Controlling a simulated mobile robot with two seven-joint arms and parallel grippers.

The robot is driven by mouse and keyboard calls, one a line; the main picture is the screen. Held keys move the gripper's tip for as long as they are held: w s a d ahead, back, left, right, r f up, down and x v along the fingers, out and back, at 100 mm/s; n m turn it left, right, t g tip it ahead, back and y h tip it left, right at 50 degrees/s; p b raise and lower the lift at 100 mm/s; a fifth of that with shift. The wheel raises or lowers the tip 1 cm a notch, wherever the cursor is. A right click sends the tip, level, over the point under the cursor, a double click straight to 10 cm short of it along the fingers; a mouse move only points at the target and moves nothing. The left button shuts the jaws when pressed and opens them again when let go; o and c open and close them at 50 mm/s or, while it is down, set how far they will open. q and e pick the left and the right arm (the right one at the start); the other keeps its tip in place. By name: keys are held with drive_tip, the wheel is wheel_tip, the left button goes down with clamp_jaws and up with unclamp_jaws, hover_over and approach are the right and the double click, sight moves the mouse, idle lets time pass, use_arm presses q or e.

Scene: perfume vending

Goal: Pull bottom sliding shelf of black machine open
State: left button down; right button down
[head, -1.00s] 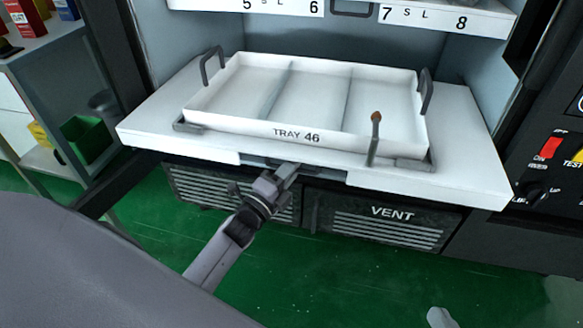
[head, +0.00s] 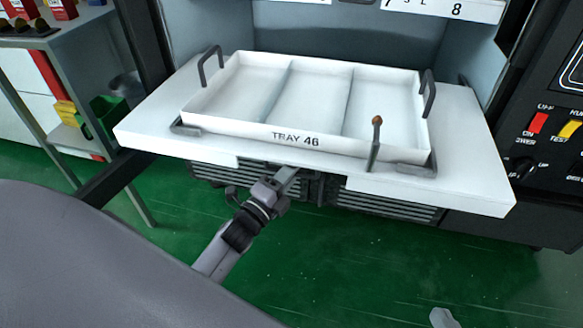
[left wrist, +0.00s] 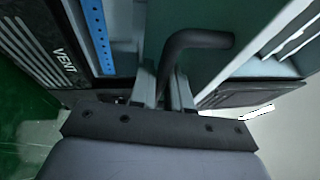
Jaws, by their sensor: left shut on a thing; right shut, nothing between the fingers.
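The bottom sliding shelf (head: 465,185) is a white slab sticking out of the black machine (head: 480,222) in the head view. It carries a white tray (head: 295,140) marked "TRAY 46", with three compartments. My left gripper (head: 285,178) is at the middle of the shelf's front edge. In the left wrist view my left gripper (left wrist: 165,92) is closed on a dark bent handle (left wrist: 195,40). The handle is mostly hidden in the head view. A small grey tip of my right gripper (head: 441,317) shows low at the bottom edge, away from the shelf.
Vent panels (head: 385,205) lie under the shelf. A control panel with a red switch (head: 538,122) stands at the right. A side rack with a green bin (head: 103,115) stands at the left. The green floor (head: 350,265) in front is clear.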

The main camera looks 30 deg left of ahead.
idle(0.3)
use_arm(q)
drive_tip(key=c, duration=1.2)
unclamp_jaws()
use_arm(e)
drive_tip(key=shift+w, duration=0.1)
use_arm(q)
drive_tip(key=shift+o, duration=0.2)
drive_tip(key=p+v, duration=0.1)
drive_tip(key=v, duration=0.6)
use_arm(e)
drive_tip(key=shift+s+d+r+h, duration=0.2)
drive_tip(key=shift+d+h, duration=0.2)
drive_tip(key=shift+d, duration=0.1)
use_arm(q)
drive_tip(key=shift+s, duration=0.1)
